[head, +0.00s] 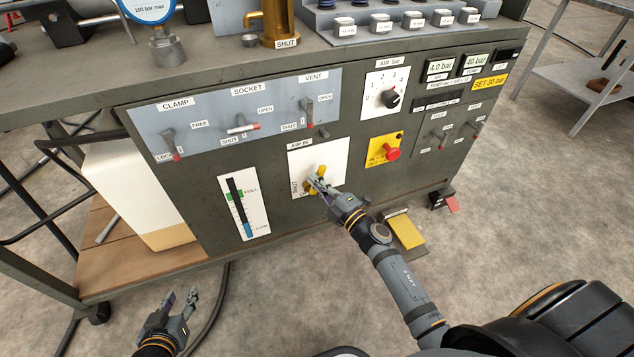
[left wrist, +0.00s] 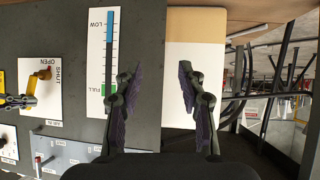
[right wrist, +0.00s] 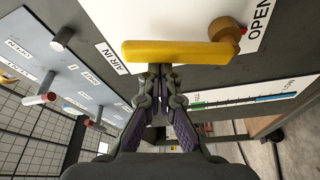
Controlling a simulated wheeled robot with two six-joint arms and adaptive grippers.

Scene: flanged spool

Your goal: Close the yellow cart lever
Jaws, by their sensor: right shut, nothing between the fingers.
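The yellow lever (head: 321,171) is on the white AIR IN plate (head: 331,155) on the cart's front. In the right wrist view the yellow lever (right wrist: 175,52) lies crosswise, its brass pivot (right wrist: 225,30) near the OPEN mark. It also shows in the left wrist view (left wrist: 31,86), partly hidden by my right gripper. My right gripper (head: 317,184) is shut and empty, its tips (right wrist: 160,72) right at the lever's edge; I cannot tell whether they touch. My left gripper (head: 180,300) is open and empty, low in front of the cart; its fingers (left wrist: 160,82) are apart.
The CLAMP, SOCKET and VENT switch panel (head: 240,112) is above the plate. A red button (head: 391,153) on a yellow plate is to the right, and a level gauge (head: 243,208) to the left. A yellow pedal (head: 405,231) is below. The floor in front is mostly open.

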